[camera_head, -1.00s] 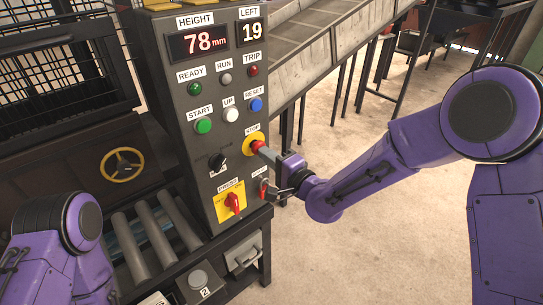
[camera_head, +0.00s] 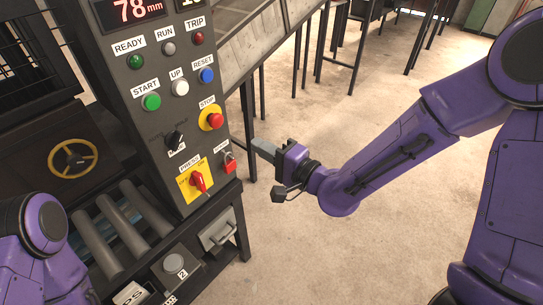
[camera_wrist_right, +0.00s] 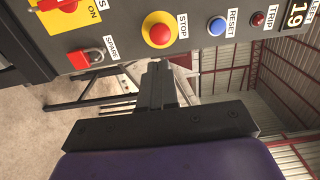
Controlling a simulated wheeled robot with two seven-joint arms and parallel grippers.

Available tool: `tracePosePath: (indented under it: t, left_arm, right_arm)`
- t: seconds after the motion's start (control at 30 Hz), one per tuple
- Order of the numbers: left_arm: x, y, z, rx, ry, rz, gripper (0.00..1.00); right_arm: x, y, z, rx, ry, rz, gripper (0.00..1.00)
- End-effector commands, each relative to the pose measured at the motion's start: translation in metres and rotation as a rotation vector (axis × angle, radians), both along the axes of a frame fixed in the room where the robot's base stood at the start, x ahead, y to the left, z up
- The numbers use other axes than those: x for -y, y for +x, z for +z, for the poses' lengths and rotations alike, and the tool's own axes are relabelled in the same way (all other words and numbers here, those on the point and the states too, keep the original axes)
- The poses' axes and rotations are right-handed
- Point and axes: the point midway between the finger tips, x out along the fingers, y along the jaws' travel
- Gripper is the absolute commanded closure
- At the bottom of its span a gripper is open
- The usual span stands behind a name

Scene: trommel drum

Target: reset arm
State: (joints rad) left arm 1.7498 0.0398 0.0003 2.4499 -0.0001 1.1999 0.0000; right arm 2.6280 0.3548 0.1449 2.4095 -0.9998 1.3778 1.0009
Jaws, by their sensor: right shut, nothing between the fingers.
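My right gripper (camera_head: 264,150) is shut and empty. It is to the right of the grey control panel (camera_head: 158,75), apart from it, over the floor. In the right wrist view the closed fingers (camera_wrist_right: 158,82) point toward the panel's edge, near the red STOP button (camera_wrist_right: 160,33). In the head view the STOP button (camera_head: 215,120) on its yellow base is uncovered. Of my left arm only a purple link (camera_head: 45,225) shows at the lower left; its gripper is out of view.
The panel carries a START button (camera_head: 151,101), a RESET button (camera_head: 207,75), a red PRESS switch (camera_head: 198,181) and a red padlock (camera_head: 229,162). Rollers (camera_head: 127,236) lie at the lower left.

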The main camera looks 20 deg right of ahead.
Motion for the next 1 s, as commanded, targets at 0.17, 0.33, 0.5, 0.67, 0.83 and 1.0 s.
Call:
tracePosePath:
  t: [0.17, 0.33, 0.5, 0.67, 0.83, 1.0]
  left_arm:
    - [0.0, 0.0, -0.004, 0.0, 0.0, 0.0, 1.0]
    - [0.0, 0.0, -0.004, 0.0, 0.0, 0.0, 1.0]
    - [0.0, 0.0, -0.004, 0.0, 0.0, 0.0, 1.0]
    - [0.0, 0.0, -0.004, 0.0, 0.0, 0.0, 1.0]
    - [0.0, 0.0, -0.004, 0.0, 0.0, 0.0, 1.0]
    - [0.0, 0.0, -0.005, 0.0, 0.0, 0.0, 1.0]
  right_arm:
    - [0.011, -0.017, -0.001, 0.0, -0.001, 0.0, 1.0]
    - [0.013, -0.021, 0.0, -0.001, -0.001, 0.0, 1.0]
    - [0.013, -0.02, 0.0, -0.002, -0.001, 0.0, 1.0]
    - [0.013, -0.02, 0.0, -0.002, -0.001, 0.0, 1.0]
    - [0.018, -0.017, -0.004, 0.051, -0.127, -0.03, 1.0]
    - [0.074, -0.011, -0.084, -0.072, -0.574, -0.246, 1.0]
